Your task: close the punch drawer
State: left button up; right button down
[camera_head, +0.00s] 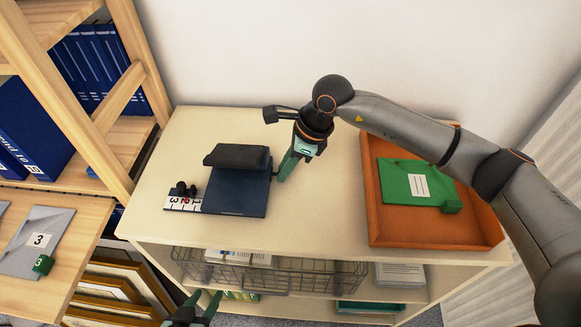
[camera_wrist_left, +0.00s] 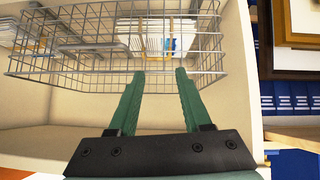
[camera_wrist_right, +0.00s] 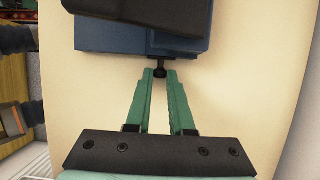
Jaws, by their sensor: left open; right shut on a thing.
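The punch (camera_head: 238,190) is a dark blue block with a black top (camera_head: 237,157), standing on the pale shelf top. In the right wrist view the punch (camera_wrist_right: 120,38) is at the top, with a small black knob (camera_wrist_right: 160,72) on its near side. My right gripper (camera_head: 284,176) is beside the punch's right side in the head view. In the right wrist view its fingertips (camera_wrist_right: 160,76) are shut on the knob. How far the drawer stands out is not clear. My left gripper (camera_head: 205,300) is open and empty; its fingers (camera_wrist_left: 156,78) are by the wire basket.
A numbered strip (camera_head: 183,204) lies at the punch's left, with small black parts by it. A wire basket (camera_head: 270,273) is below the top.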

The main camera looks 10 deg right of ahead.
jog(key=c, duration=1.2)
grip_release()
jog(key=shift+a, duration=0.15)
jog(key=o, duration=0.4)
jog(key=v, duration=1.2)
jog(key=shift+d+r, duration=0.2)
jog(key=shift+r, duration=0.05)
jog(key=shift+s, duration=0.15)
